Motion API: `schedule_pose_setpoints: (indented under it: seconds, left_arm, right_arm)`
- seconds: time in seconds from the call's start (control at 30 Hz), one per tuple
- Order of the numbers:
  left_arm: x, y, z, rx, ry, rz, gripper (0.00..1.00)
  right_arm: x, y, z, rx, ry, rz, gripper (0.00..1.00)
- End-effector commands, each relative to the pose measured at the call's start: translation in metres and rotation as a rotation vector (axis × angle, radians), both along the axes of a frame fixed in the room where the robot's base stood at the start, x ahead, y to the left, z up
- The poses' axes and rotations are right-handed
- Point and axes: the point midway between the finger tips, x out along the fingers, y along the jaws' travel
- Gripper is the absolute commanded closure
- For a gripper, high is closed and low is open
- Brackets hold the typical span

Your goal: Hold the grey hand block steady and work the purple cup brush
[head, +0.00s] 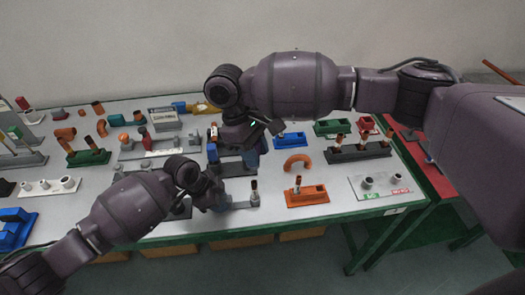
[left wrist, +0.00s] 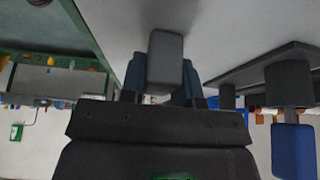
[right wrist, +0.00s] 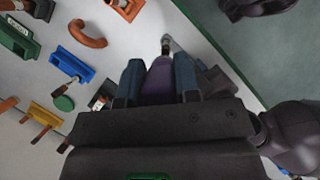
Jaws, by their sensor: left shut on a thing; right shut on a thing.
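The grey hand block (left wrist: 165,62) sits between the blue fingers of my left gripper (left wrist: 161,85) in the left wrist view. The left gripper is shut on it. In the head view my left gripper (head: 217,203) is low over the front middle of the table. The purple cup brush (right wrist: 159,82) is between the blue fingers of my right gripper (right wrist: 157,82) in the right wrist view. The right gripper is shut on it. In the head view my right gripper (head: 252,152) is above and right of the left one. Both held things are mostly hidden by my arms there.
An orange block (head: 306,196) and an orange arch (head: 297,163) lie right of the grippers. A dark rack (head: 360,153) and a pale plate with cylinders (head: 384,188) stand further right. The table's green front edge (head: 310,219) is close to my left gripper.

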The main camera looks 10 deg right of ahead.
Motion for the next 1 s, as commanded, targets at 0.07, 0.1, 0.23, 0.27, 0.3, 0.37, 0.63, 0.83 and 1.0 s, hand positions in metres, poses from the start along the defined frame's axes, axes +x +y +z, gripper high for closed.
schedule_pose_setpoints:
  seconds: [0.07,0.1,0.23,0.27,0.3,0.37,0.63,0.83,1.0]
  left_arm:
    - [0.0,0.0,-0.001,0.001,0.001,0.0,1.0]
    - [0.0,0.0,-0.001,0.001,0.001,0.0,1.0]
    - [0.0,0.0,-0.001,0.001,0.001,0.0,1.0]
    - [0.0,0.0,-0.001,0.001,0.001,0.0,1.0]
    - [0.0,0.0,-0.001,0.001,0.001,0.0,1.0]
    - [0.0,0.0,-0.001,0.001,0.001,0.0,1.0]
    - [-0.001,0.0,-0.001,0.0,0.001,0.0,1.0]
    - [-0.001,0.0,-0.001,0.0,0.002,-0.001,1.0]
    - [-0.001,0.0,-0.001,0.0,0.002,-0.001,1.0]
  right_arm:
    - [0.0,0.0,0.0,0.0,0.0,0.0,0.87]
    - [0.0,0.0,0.0,0.0,0.0,0.001,0.87]
    - [0.0,0.0,0.0,0.001,0.001,0.001,0.87]
    - [0.0,0.0,0.0,-0.001,0.001,0.001,0.87]
    - [0.0,0.0,-0.001,-0.001,0.001,0.001,0.87]
    - [0.0,0.0,-0.004,-0.001,0.001,0.0,0.87]
    - [0.0,0.0,-0.025,0.0,0.001,0.002,0.87]
    - [0.0,-0.001,-0.043,-0.001,0.002,0.0,0.87]
    - [0.0,0.0,-0.053,0.0,0.001,0.002,0.87]
